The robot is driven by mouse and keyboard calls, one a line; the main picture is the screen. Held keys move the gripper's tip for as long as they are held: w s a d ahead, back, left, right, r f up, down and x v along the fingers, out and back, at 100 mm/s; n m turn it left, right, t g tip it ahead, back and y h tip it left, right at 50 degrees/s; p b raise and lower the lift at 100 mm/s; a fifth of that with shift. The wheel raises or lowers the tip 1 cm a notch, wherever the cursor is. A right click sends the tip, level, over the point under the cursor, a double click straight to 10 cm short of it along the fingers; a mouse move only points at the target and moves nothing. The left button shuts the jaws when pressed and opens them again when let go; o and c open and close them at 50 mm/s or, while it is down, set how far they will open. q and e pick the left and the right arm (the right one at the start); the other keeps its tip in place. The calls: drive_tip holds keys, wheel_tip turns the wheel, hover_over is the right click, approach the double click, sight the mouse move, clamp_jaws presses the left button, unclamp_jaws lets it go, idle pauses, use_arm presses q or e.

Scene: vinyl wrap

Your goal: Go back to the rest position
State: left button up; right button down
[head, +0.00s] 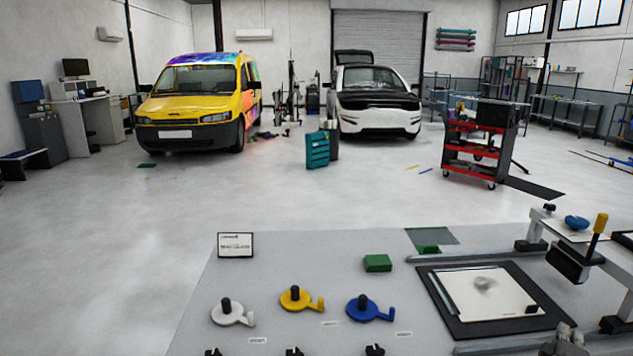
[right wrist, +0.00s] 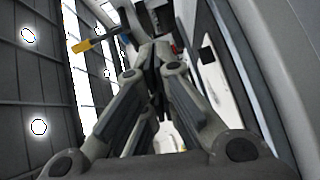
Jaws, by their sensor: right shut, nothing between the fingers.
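My right gripper (head: 565,338) shows at the bottom right edge of the head view, in front of the black-framed board with a white sheet. In the right wrist view its fingers (right wrist: 155,55) are closed together with nothing between them. The lower part of this gripper and its arm are cut off in the head view. My left gripper is in neither view.
A grey table (head: 240,300) holds white (head: 232,315), yellow (head: 300,299) and blue (head: 368,309) handled discs, a green block (head: 377,263) and a framed board (head: 475,325). A press-like device (head: 580,255) with a yellow handle stands at the right. Open floor lies beyond.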

drive_tip(key=s+a+f+m+g+y, duration=0.2)
drive_tip(key=s+a+f+y, duration=0.1)
drive_tip(key=s+a+f, duration=0.6)
drive_tip(key=s+a+f+m+g+y, duration=0.35)
drive_tip(key=s+a, duration=0.45)
drive_tip(key=a, duration=0.3)
drive_tip(key=s+a+g+y, duration=0.3)
drive_tip(key=s+a+y, duration=0.2)
drive_tip(key=s+a, duration=1.05)
wheel_tip(320, 180, down, 29)
drive_tip(key=s+g, duration=0.2)
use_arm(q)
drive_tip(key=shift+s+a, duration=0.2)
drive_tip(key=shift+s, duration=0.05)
use_arm(e)
drive_tip(key=s+d+f, duration=0.2)
drive_tip(key=s+f, duration=0.5)
drive_tip(key=s, duration=0.1)
drive_tip(key=s+d+f, duration=0.1)
drive_tip(key=s+f, duration=0.6)
drive_tip(key=s, duration=0.1)
drive_tip(key=shift+s+d+f+g, duration=0.2)
drive_tip(key=shift+d+g, duration=0.15)
